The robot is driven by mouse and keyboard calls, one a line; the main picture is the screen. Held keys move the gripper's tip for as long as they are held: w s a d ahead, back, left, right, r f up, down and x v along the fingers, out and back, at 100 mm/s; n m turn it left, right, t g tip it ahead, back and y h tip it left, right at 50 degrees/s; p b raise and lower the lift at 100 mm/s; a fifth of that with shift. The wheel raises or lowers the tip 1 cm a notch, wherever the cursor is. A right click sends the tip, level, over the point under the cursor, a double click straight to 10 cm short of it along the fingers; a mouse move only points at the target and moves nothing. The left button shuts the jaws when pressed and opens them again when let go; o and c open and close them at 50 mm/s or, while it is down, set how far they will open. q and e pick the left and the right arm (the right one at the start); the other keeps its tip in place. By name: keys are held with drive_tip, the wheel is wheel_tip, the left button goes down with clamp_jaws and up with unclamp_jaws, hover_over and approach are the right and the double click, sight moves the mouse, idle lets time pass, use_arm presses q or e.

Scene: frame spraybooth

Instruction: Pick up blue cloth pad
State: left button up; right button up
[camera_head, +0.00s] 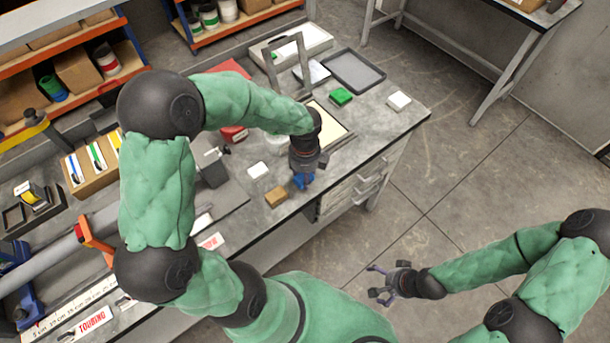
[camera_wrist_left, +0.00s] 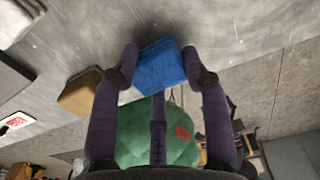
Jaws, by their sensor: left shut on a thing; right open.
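The blue cloth pad (camera_wrist_left: 160,64) is between the two fingers of my left gripper (camera_wrist_left: 162,66) in the left wrist view. The fingers are shut on its sides. In the head view the blue pad (camera_head: 303,181) shows just below my left gripper (camera_head: 304,172), near the front edge of the grey workbench (camera_head: 235,215). I cannot tell whether the pad touches the bench. My right gripper (camera_head: 379,284) is open and empty, over the floor to the right of the bench.
A tan block (camera_head: 276,197) and a white pad (camera_head: 258,170) lie left of the left gripper. A green pad (camera_head: 340,96), a white block (camera_head: 399,100) and a dark tray (camera_head: 354,70) lie farther back. Shelves (camera_head: 75,70) stand behind.

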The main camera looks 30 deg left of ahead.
use_arm(q)
drive_tip(key=s+d+r+p, duration=0.2)
drive_tip(key=s+r, duration=0.4)
drive_tip(key=s+d+r+p, duration=0.2)
drive_tip(key=s+r, duration=0.4)
drive_tip(key=s, duration=0.1)
drive_tip(key=shift+s+d, duration=0.15)
drive_tip(key=shift+d, duration=0.2)
drive_tip(key=shift+c, duration=0.3)
drive_tip(key=shift+c, duration=0.8)
drive_tip(key=shift+f, duration=0.1)
